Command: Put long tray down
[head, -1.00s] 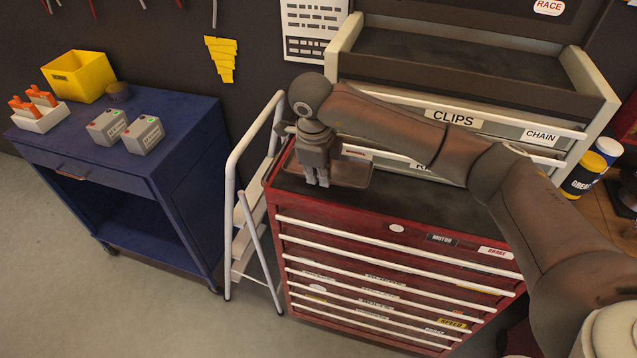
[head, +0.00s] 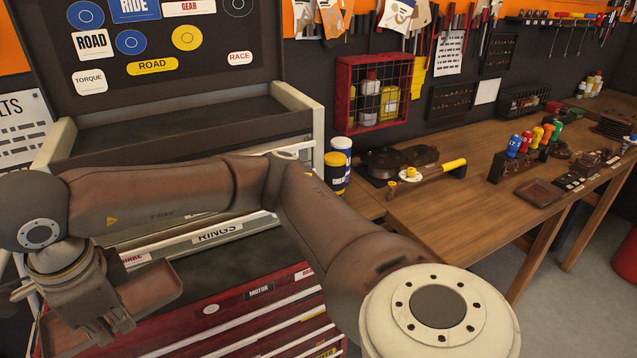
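The long tray (head: 152,290), brown and shallow, is at the lower left of the head view, over the left part of the red tool chest (head: 225,278). My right gripper (head: 112,325) points down at the tray's near side, across its middle, and looks shut on it. The gripper body hides the middle of the tray. I cannot tell whether the tray's underside touches the chest top. My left gripper is out of view.
A wooden workbench (head: 440,212) runs along the right. On it are a yellow-handled tool (head: 440,168), coloured bottles (head: 526,142) and a small brown tray (head: 539,192). Its front middle has bare wood. Two jars (head: 335,172) stand beside the chest.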

